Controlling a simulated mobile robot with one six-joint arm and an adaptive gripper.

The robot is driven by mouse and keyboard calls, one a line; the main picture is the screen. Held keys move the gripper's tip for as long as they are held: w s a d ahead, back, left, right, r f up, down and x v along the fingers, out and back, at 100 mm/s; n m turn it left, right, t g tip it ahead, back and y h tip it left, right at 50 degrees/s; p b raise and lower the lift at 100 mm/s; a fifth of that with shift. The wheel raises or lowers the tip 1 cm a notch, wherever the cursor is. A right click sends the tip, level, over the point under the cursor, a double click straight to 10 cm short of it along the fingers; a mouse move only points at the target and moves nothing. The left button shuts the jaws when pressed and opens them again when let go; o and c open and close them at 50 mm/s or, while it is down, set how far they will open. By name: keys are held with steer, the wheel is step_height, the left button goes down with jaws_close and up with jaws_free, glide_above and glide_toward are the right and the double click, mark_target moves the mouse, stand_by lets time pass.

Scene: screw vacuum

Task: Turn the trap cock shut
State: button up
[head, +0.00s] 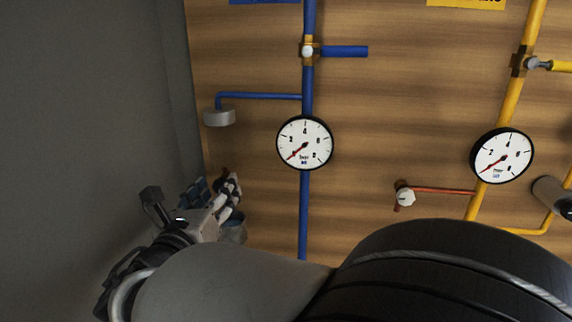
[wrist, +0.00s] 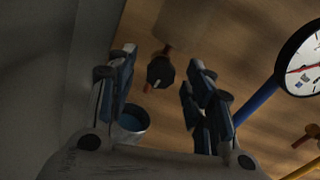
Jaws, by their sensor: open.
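A dark faceted knob (wrist: 160,72) with a pale red-tipped mark shows in the wrist view, just below a dim cylinder (wrist: 182,25); it looks like the trap cock. In the head view a grey cylinder (head: 219,118) hangs from a blue branch pipe (head: 258,96), and the cock below it is mostly hidden by my gripper (head: 213,190). My gripper also shows in the wrist view (wrist: 161,78), its fingers spread to either side of the knob with gaps on both sides. It is open and empty. Whether the knob lies between the fingertips or beyond them is unclear.
A bucket (wrist: 131,122) stands below the knob, near the left finger. A grey wall (head: 90,110) is close on the left. A blue pipe (head: 306,205) with a round gauge (head: 305,142) is to the right. A yellow pipe (head: 490,140) stands farther right.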

steer(key=shift+s+r, duration=0.15)
steer(key=shift+s, duration=0.35)
steer(key=shift+c, duration=0.2)
steer(key=shift+w, duration=0.2)
steer(key=c, duration=1)
steer(key=shift+b, duration=0.35)
steer(key=m+b, duration=0.8)
steer(key=b, duration=0.3)
steer(key=m+b, duration=0.9)
steer(key=b, duration=0.3)
steer(key=shift+d+f, duration=0.2)
steer(key=shift+m, duration=0.3)
